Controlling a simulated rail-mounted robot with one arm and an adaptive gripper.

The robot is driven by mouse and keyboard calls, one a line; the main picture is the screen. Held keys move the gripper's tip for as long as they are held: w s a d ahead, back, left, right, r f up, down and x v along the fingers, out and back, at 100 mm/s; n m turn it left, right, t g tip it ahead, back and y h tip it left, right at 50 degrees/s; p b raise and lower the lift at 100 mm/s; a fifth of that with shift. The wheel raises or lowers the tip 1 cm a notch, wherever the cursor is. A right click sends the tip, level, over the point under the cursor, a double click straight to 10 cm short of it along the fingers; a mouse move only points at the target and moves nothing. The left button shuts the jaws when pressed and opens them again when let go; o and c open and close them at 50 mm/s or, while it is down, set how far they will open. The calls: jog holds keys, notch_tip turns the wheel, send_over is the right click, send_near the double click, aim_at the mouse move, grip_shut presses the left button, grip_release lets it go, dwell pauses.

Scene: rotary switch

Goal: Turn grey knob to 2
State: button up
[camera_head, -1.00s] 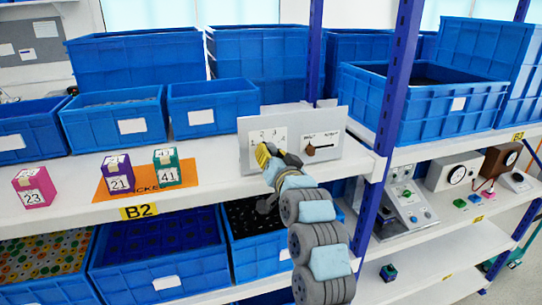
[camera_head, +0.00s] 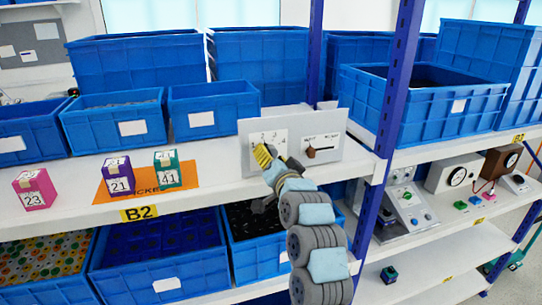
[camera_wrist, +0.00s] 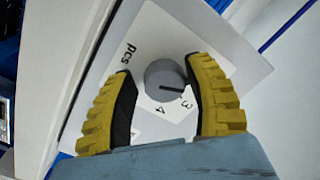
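The round grey knob (camera_wrist: 165,80) sits on a white label in the wrist view, with a dark pointer line aimed right, a little above the printed 3. The 4 and "pcs" also show; the label part behind the right finger is hidden. My gripper (camera_wrist: 165,90) has its yellow, black-padded fingers on either side of the knob. A gap shows at the left finger; the right finger is very close, and I cannot tell if it touches. In the head view my gripper (camera_head: 269,158) is at the grey panel (camera_head: 260,126) and hides the knob.
A brown knob (camera_head: 311,152) is on the panel's right half. Blue bins (camera_head: 213,108) stand left and behind. Small numbered cubes (camera_head: 118,177) stand on the shelf at left. A blue rack post (camera_head: 397,80) rises just right of the panel.

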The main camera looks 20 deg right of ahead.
jog(key=shift+o, duration=0.8)
jog(key=shift+r, duration=0.1)
jog(key=shift+s, duration=0.15)
jog(key=s, duration=1.1)
jog(key=shift+s+a, duration=0.35)
jog(key=shift+s, duration=0.05)
jog(key=shift+w, duration=0.1)
